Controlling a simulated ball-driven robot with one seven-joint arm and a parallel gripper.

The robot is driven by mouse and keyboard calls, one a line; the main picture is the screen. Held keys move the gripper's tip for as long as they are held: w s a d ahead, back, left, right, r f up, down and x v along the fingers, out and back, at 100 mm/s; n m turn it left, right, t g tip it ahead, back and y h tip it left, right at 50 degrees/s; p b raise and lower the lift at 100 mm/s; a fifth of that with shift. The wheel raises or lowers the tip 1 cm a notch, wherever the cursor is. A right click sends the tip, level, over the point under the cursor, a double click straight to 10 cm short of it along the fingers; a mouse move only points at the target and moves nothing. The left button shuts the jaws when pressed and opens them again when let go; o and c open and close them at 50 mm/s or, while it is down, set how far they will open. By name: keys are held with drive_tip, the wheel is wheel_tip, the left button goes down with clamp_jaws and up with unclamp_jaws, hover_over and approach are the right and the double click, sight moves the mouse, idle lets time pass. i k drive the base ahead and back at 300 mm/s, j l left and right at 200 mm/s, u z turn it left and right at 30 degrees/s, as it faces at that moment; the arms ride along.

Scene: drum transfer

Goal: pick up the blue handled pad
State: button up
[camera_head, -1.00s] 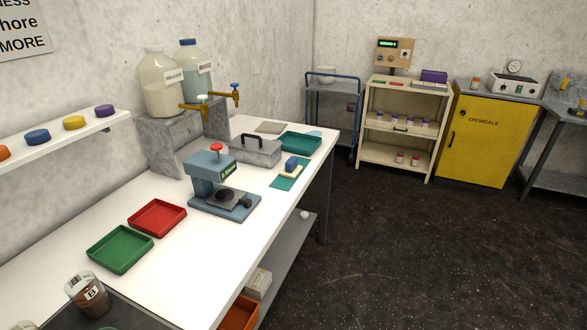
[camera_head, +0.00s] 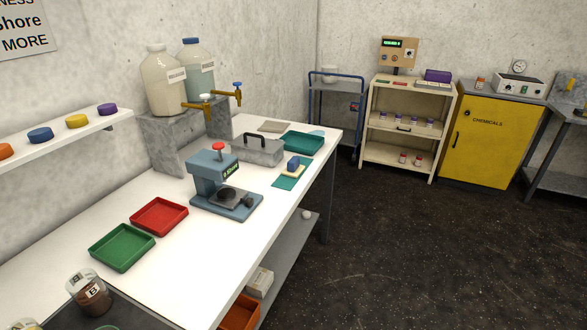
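The blue handled pad (camera_head: 292,165) has a blue grip on top and a pale base. It rests on a flat green mat (camera_head: 288,183) near the right edge of the white bench (camera_head: 180,270). Nothing covers it. My gripper is not in view.
A blue-grey press (camera_head: 222,185) stands left of the pad, and a grey lidded box (camera_head: 257,152) and a teal tray (camera_head: 302,143) lie behind it. Red (camera_head: 158,215) and green (camera_head: 122,248) trays lie nearer. The dark floor (camera_head: 410,260) right of the bench is clear.

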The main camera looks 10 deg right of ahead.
sight(294, 168)
drive_tip(key=u, duration=0.4)
drive_tip(key=i+l+u, duration=0.2)
drive_tip(key=l, duration=0.15)
drive_tip(key=i+l+u, duration=0.2)
drive_tip(key=l, duration=0.15)
drive_tip(key=i+l+u, duration=0.2)
drive_tip(key=l, duration=0.15)
drive_tip(key=k, duration=0.1)
